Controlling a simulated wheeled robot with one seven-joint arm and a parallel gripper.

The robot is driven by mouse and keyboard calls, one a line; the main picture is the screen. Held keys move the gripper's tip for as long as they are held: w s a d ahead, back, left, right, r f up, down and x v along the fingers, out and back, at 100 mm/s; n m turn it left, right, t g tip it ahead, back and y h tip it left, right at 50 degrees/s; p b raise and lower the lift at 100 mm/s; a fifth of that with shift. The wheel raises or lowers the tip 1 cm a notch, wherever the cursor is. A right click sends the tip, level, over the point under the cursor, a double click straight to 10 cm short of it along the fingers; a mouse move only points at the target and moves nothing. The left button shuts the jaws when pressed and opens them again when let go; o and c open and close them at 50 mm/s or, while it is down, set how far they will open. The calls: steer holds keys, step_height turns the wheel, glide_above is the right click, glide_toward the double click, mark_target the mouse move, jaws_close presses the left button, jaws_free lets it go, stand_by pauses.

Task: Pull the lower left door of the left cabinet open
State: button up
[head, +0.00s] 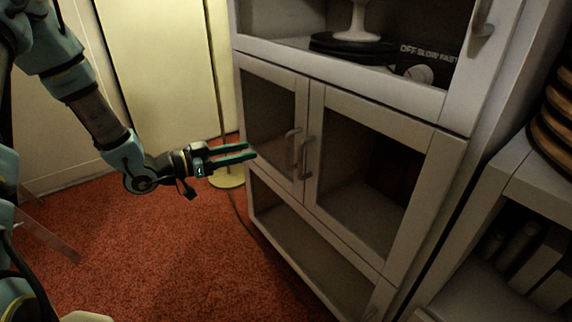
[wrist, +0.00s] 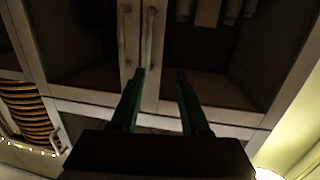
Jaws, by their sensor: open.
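The lower left door (head: 272,118) of the white cabinet has a dark glass pane in a pale frame and looks shut. Its upright bar handle (head: 290,146) is on its right edge, beside the handle (head: 304,156) of the right-hand door (head: 370,180). My gripper (head: 251,151) is open and empty, with green fingers pointing toward the left door, left of its handle in the head view. In the wrist view, my open fingers (wrist: 159,73) point at the door fronts, and the two handles (wrist: 150,38) show ahead, apart from the fingers.
An open shelf (head: 315,245) lies below the doors, and a turntable (head: 352,46) stands in the upper compartment. A pale shelf unit (head: 530,190) stands at the right. A yellow round base (head: 228,179) with a pole is behind my gripper.

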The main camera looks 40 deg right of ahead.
steer(key=s+g, duration=0.1)
glide_above(287, 168)
steer(key=shift+w+d+m+h+b, duration=0.2)
steer(key=shift+d+m+h+b, duration=0.1)
steer(key=shift+b, duration=0.15)
jaws_close()
stand_by(0.3)
stand_by(1.1)
